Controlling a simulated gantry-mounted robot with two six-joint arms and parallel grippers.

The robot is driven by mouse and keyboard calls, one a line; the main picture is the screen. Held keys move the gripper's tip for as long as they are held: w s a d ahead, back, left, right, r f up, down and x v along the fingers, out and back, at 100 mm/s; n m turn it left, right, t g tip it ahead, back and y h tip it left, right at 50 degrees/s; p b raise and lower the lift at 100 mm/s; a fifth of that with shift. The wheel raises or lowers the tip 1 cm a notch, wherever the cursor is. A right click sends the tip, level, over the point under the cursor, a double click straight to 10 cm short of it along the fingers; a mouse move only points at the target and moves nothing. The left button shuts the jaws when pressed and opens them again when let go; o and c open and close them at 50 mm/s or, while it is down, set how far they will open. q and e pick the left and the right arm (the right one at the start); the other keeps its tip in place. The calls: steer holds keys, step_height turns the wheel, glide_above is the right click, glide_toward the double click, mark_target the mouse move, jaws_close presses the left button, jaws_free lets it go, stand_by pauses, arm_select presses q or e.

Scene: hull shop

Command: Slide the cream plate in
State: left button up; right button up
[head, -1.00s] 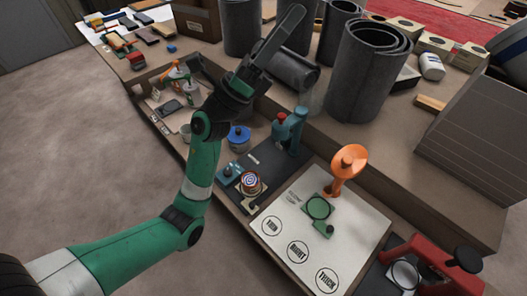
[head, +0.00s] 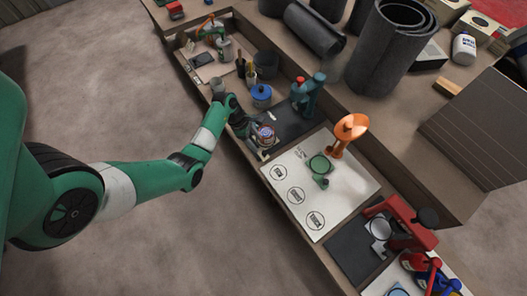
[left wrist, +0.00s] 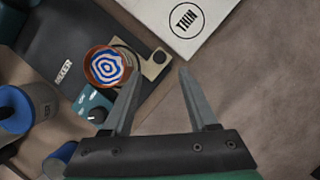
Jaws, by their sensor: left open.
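The cream plate (left wrist: 159,57), a small beige plate with a dark round spot, sticks out beside a round pot with a blue and white swirl (left wrist: 106,66) in the left wrist view. The pot hides part of it. My left gripper (left wrist: 159,78) is open and empty, its fingertips just short of the plate's outer end and apart from it in the picture. In the head view my left gripper (head: 243,126) is beside the swirl pot (head: 266,134), partly hidden by its own wrist. My right gripper does not show.
A white board (head: 335,205) with printed circles lies to the right, carrying a green round piece (head: 319,165) and an orange stand (head: 350,127). A blue-lidded pot (head: 261,96) and a teal device (head: 307,96) stand close behind. A red stand (head: 400,222) is further right.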

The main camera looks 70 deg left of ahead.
mark_target(264, 152)
arm_select(q)
steer(key=b+x, duration=0.3)
steer(key=x, duration=0.4)
steer(key=shift+w+d+f, duration=0.1)
steer(key=shift+w+f, duration=0.05)
steer(key=shift+f, duration=0.15)
jaws_close()
stand_by(0.9)
